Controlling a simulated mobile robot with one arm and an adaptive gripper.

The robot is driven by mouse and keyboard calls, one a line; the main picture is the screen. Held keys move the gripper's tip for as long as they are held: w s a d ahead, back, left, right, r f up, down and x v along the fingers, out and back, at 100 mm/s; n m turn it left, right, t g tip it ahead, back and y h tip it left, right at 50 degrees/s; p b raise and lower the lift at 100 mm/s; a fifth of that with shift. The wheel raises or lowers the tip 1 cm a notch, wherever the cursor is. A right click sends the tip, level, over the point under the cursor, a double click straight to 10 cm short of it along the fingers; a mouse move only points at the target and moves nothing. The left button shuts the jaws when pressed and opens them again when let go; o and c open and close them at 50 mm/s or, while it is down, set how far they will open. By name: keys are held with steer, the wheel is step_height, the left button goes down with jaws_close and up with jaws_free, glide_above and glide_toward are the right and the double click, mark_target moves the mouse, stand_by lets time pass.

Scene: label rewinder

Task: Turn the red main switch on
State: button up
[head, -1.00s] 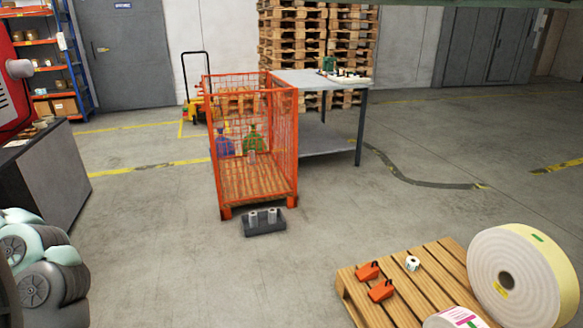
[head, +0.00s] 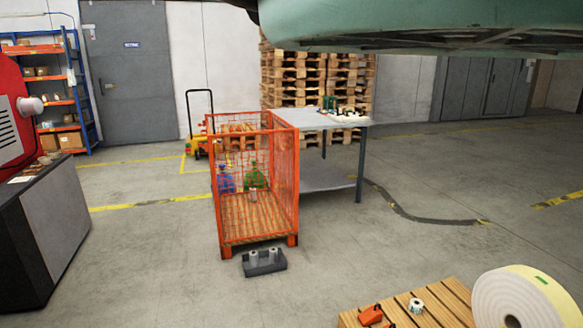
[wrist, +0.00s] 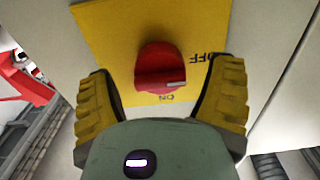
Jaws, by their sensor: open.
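The red main switch (wrist: 160,66) is a rotary knob on a yellow plate (wrist: 110,22), in the wrist view. The plate reads OFF at the knob's right and ON below it, both upside down in this view. A pale mark on the knob points to the right; which label it lines up with is not clear. My gripper (wrist: 165,76) is open, with one yellow ribbed finger on each side of the knob. Contact between fingers and knob cannot be told. The head view does not show the switch or my gripper.
The head view shows an orange mesh cage (head: 258,238), a grey table (head: 320,119), a small dark tray (head: 264,268) on the floor, and a wooden pallet (head: 449,296) with a large roll (head: 525,300). A red machine (head: 8,115) stands at left. Open floor lies between.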

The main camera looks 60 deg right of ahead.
steer(key=shift+w+a, duration=0.25)
steer(key=shift+a, duration=0.2)
steer(key=c, duration=1.2)
